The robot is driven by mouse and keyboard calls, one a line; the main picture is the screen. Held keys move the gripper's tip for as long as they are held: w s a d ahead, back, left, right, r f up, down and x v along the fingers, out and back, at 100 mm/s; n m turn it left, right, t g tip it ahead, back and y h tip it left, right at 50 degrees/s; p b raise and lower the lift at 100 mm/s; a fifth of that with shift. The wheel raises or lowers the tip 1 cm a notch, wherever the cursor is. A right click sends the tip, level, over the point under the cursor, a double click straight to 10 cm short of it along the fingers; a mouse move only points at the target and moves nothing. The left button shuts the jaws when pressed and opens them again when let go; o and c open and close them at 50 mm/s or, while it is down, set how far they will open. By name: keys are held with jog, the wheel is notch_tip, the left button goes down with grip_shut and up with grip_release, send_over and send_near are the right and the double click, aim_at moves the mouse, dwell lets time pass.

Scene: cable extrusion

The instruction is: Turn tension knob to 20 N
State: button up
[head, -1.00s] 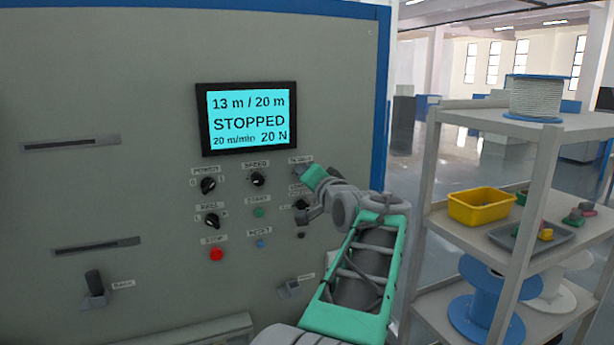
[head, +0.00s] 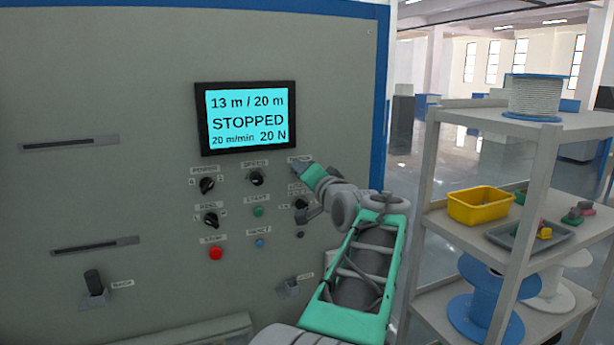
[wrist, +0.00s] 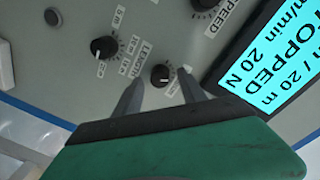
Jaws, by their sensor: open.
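The tension knob (wrist: 160,75) is a small black dial on the grey panel. In the head view my gripper covers it, under the tension label (head: 300,159). My gripper (wrist: 161,76) is open, with one grey fingertip on each side of the knob; I cannot tell whether they touch it. In the head view my gripper (head: 300,168) is at the panel, right of the speed knob (head: 256,178). The display (head: 246,117) reads 13 m / 20 m, STOPPED, 20 m/min and 20 N; its 20 N also shows in the wrist view (wrist: 241,69).
The length knob (wrist: 103,47) is close to my gripper. The start button (head: 258,212), red stop button (head: 215,253) and other knobs are left of my arm. A shelf (head: 560,127) with a yellow bin (head: 480,207) and spools stands to the right.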

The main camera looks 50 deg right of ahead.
jog(key=b+v, duration=0.2)
jog(key=v, duration=0.5)
jog(key=shift+s+a, duration=0.25)
jog(key=shift+s, duration=0.1)
